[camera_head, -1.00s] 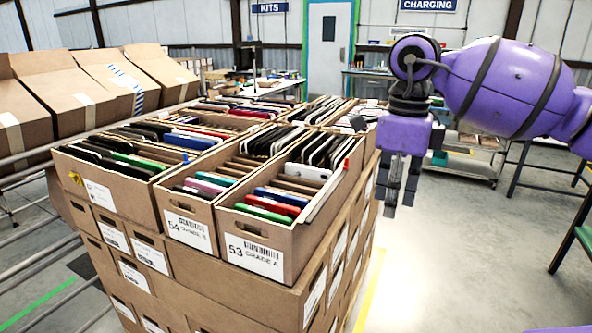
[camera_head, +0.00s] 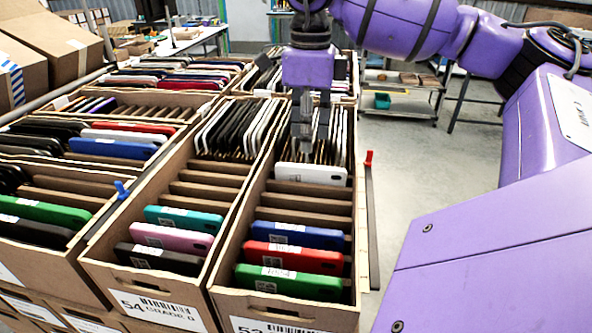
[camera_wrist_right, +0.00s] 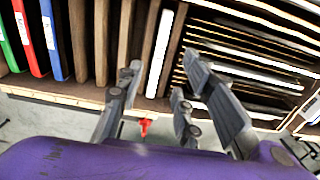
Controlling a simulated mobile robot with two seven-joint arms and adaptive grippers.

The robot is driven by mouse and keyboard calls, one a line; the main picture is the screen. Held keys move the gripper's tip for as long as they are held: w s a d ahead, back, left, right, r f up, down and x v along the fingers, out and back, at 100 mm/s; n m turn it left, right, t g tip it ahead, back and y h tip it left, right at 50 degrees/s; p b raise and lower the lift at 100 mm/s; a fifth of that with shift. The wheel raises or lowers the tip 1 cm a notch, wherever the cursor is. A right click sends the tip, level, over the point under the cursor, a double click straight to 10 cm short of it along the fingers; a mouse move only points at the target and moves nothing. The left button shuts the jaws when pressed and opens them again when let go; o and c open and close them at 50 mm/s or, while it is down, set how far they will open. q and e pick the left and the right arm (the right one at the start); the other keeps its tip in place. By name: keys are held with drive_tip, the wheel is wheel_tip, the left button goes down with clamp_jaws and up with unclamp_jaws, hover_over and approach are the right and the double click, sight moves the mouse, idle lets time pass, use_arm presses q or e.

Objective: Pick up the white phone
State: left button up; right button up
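The white phone (camera_head: 311,174) stands on edge in the right-hand front carton (camera_head: 357,235), just in front of a packed row of dark and white phones. My right gripper (camera_head: 311,145) points down over that row, just behind the white phone in the head view. In the right wrist view the white phone (camera_wrist_right: 160,52) shows as a pale upright strip in the gap between the spread fingers of my right gripper (camera_wrist_right: 165,80). The gripper is open and holds nothing; whether a finger touches a phone cannot be told. My left gripper is not in view.
Blue (camera_head: 299,235), red (camera_head: 292,257) and green (camera_head: 288,282) phones stand nearer the carton's front, with empty cardboard slots behind them. Carton 54 (camera_head: 160,305) adjoins on the left. A red clip (camera_head: 369,158) sticks up at the right rim. Floor lies open beyond the cartons.

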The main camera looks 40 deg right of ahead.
sight(311, 166)
drive_tip(key=f, duration=0.2)
drive_tip(key=f+p, duration=0.1)
drive_tip(key=f, duration=0.3)
drive_tip(key=shift+s+d+f, duration=0.15)
drive_tip(key=shift+s+f, duration=0.25)
clamp_jaws()
